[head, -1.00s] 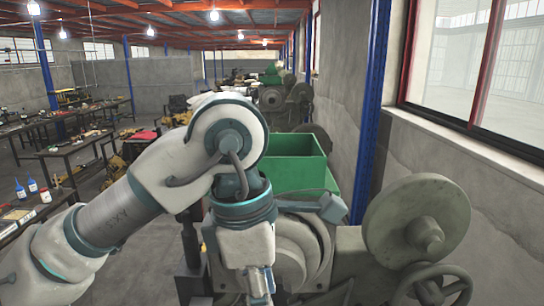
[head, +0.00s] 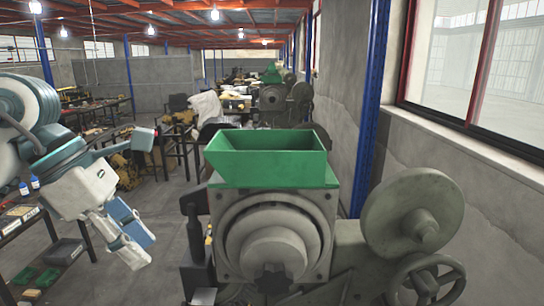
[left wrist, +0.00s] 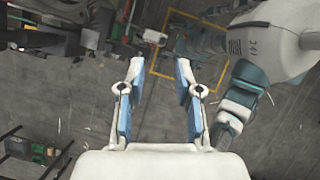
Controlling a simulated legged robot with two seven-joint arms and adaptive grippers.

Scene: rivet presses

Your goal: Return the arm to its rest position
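My left arm is at the left edge of the head view, with its left gripper (head: 138,246) hanging down over the aisle floor, left of the press and apart from it. In the left wrist view the two blue-padded fingers of this gripper (left wrist: 157,76) are spread wide, with only floor between them. The gripper is empty. My right gripper does not show in either view. The grey rivet press (head: 272,235) stands in front of me, with a green open-topped bin (head: 267,180) on it.
A large wheel (head: 415,215) and a handwheel (head: 428,283) are at the press's right. A dark post (head: 194,225) stands at its left. Workbenches (head: 45,228) with blue bottles line the left side. The aisle floor (head: 165,215) between is clear. A wall and window close the right.

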